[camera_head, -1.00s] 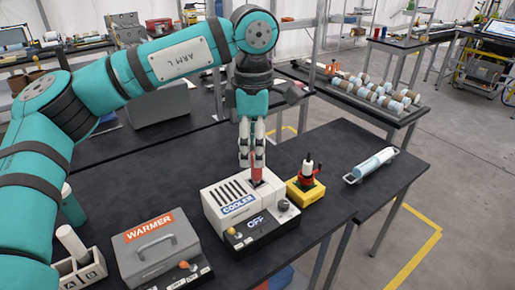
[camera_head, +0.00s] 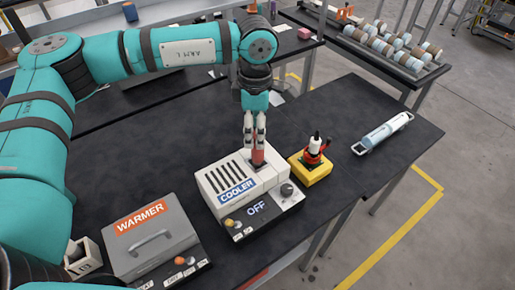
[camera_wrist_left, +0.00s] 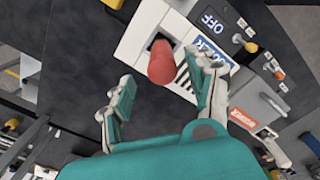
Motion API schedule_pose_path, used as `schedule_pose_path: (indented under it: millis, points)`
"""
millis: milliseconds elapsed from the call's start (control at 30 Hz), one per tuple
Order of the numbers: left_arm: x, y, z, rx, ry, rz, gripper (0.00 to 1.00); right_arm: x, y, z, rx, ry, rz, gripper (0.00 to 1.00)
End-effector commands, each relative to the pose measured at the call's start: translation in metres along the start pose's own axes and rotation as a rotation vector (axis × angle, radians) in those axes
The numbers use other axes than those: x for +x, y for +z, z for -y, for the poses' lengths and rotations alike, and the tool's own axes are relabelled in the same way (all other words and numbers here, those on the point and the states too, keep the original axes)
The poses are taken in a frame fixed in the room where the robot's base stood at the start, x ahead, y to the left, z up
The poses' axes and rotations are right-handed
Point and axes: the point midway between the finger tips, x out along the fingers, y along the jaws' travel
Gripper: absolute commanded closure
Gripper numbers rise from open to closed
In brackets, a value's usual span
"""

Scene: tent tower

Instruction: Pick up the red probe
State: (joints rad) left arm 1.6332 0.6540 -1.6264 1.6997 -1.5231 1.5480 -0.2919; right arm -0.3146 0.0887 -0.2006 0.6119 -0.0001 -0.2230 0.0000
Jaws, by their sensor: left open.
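The red probe (camera_head: 258,154) stands upright in the slot of the white cooler (camera_head: 218,178), whose display reads OFF. In the left wrist view the probe's rounded red end (camera_wrist_left: 161,63) points toward the camera, and its lower part is hidden in the dark slot. My left gripper (camera_head: 254,143) points down over the probe from above. In the left wrist view its two fingers are spread wide, one on each side of the probe, with visible gaps. It holds nothing. My right gripper is in neither view.
A grey warmer (camera_head: 152,243) stands left of the cooler. A yellow block (camera_head: 311,172) with a red and black tool stands close to its right. A light blue cylinder with handles (camera_head: 383,133) lies farther right. The black table (camera_head: 150,165) behind the warmer is mostly clear.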

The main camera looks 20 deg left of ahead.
Motion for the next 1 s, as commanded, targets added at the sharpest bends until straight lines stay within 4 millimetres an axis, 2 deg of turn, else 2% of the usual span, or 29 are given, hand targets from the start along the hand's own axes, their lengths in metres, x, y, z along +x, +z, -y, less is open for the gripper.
schedule_pose_path:
  millis: [33,100,233,433,600,867,1000]
  points:
    - [0.004,0.0,0.0,0.0,-0.001,0.0,0.42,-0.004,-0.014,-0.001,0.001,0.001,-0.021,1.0]
    - [0.011,0.0,0.0,0.0,0.0,0.0,0.42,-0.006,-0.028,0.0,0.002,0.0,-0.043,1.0]
    - [0.017,0.001,0.001,0.001,-0.001,0.0,0.42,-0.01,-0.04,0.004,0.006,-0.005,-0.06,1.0]
    - [0.042,0.004,0.005,0.001,-0.003,-0.002,0.42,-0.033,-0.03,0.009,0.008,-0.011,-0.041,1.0]
    - [0.064,0.004,0.003,-0.001,0.0,0.0,0.42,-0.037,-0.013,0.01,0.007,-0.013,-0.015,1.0]
    - [0.068,0.004,0.003,-0.001,0.001,0.0,0.42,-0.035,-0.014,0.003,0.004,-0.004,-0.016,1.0]
    - [0.067,0.004,0.003,-0.001,0.001,0.0,0.6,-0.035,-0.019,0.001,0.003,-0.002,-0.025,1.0]
